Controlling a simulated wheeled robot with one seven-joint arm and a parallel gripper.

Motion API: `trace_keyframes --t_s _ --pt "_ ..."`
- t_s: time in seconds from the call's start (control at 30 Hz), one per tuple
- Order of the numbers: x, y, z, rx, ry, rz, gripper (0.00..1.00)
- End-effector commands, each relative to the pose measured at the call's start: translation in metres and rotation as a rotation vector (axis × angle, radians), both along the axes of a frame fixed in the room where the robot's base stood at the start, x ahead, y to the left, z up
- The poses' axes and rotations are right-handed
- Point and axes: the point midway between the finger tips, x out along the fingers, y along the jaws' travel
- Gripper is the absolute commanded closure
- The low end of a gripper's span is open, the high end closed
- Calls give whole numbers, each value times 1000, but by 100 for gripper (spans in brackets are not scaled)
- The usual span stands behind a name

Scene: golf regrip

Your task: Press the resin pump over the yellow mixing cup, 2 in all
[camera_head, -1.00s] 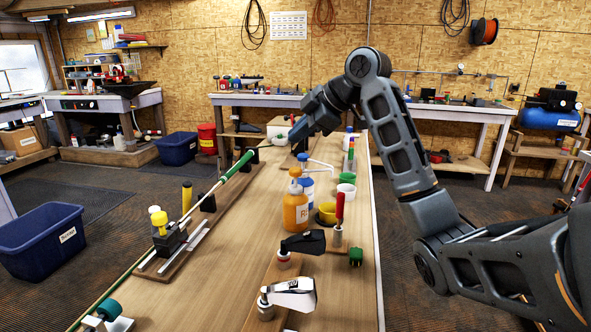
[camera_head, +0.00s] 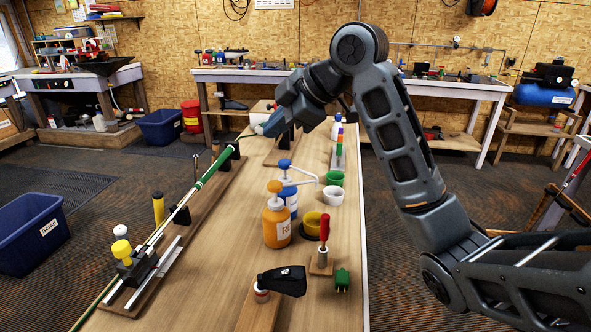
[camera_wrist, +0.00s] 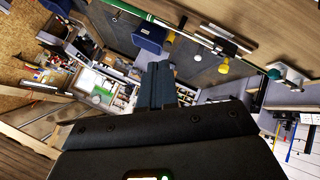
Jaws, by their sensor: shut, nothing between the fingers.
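The orange resin bottle (camera_head: 277,226), with a label starting with "R", stands upright on the bench. Its orange pump head (camera_head: 274,187) is on top; its spout cannot be made out clearly. The yellow mixing cup (camera_head: 313,222) stands just right of the bottle, in or against a dark ring. A blue-capped pump bottle (camera_head: 287,190) with a long pale spout stands just behind. My gripper (camera_head: 262,129) is raised beyond these bottles, towards the far end of the bench, shut and empty. In the wrist view its closed fingers (camera_wrist: 157,83) show against the room; neither bottle nor cup is recognisable there.
A white cup (camera_head: 333,196) and green cup (camera_head: 334,178) stand behind the yellow cup. A red-handled tool (camera_head: 323,230), a green block (camera_head: 342,279) and a black club head (camera_head: 282,281) are nearer. A clamped green-and-silver shaft (camera_head: 190,200) runs along the left.

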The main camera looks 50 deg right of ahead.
Motion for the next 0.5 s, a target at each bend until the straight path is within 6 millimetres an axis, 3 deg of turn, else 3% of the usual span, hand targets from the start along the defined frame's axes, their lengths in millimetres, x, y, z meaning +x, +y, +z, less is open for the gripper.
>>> trace_keyframes --t_s 0.5 --pt "0 -1 -11 1 3 0 100"
